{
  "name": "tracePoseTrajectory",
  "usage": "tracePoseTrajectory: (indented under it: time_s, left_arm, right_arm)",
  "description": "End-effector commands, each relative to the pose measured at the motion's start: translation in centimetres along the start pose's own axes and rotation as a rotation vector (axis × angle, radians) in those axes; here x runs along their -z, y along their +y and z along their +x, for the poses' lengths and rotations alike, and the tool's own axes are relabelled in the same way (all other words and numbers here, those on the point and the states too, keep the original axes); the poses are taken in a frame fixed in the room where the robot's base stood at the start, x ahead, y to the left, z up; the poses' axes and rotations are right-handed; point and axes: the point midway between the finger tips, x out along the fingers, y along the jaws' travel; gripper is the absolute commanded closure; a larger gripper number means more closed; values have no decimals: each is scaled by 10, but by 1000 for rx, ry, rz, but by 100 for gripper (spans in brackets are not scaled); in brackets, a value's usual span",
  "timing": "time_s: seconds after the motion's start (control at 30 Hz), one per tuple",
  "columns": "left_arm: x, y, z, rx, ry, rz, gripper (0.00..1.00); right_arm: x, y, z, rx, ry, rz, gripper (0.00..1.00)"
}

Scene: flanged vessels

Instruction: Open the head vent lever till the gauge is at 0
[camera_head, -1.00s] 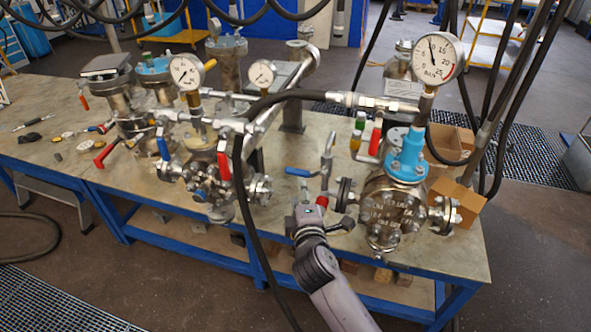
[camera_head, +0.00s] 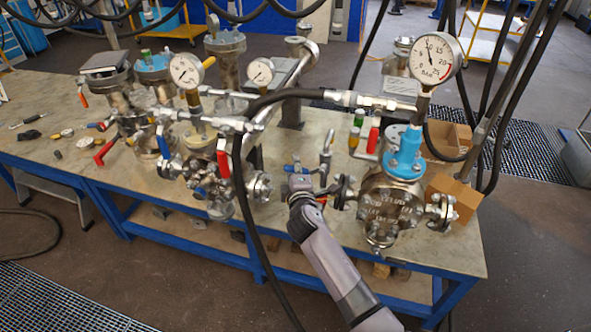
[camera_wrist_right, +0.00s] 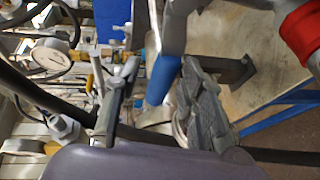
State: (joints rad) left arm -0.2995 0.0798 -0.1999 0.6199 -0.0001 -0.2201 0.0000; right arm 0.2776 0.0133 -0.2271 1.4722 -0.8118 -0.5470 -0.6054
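The right-hand vessel (camera_head: 392,205) has a blue neck (camera_head: 405,155) and a large gauge (camera_head: 436,57) whose needle points up near 10, not at 0. A blue-handled lever (camera_head: 291,168) sits on pipework left of this vessel. My right gripper (camera_head: 299,184) is at that lever and partly covers it in the head view. In the right wrist view the blue handle (camera_wrist_right: 163,78) lies between my right gripper's spread fingers (camera_wrist_right: 158,98). I cannot tell whether either finger touches it. No label shows which lever is the head vent. My left gripper is not in view.
A black hose (camera_head: 238,190) hangs in front of the table, left of my arm. A second vessel (camera_head: 205,175) with levers and a gauge (camera_head: 186,70) stands left. Cardboard boxes (camera_head: 452,195) are at right.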

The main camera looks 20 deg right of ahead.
Motion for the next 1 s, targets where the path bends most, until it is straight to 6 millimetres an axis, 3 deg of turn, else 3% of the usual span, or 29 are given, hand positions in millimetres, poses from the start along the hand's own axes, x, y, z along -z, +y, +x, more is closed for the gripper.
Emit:
tracePoseTrajectory:
  time_s: [0.53,1.0]
  left_arm:
    - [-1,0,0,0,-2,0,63]
    - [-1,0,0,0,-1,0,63]
  right_arm:
    - [0,0,0,1,0,0,100]
    - [0,-1,0,1,0,0,100]
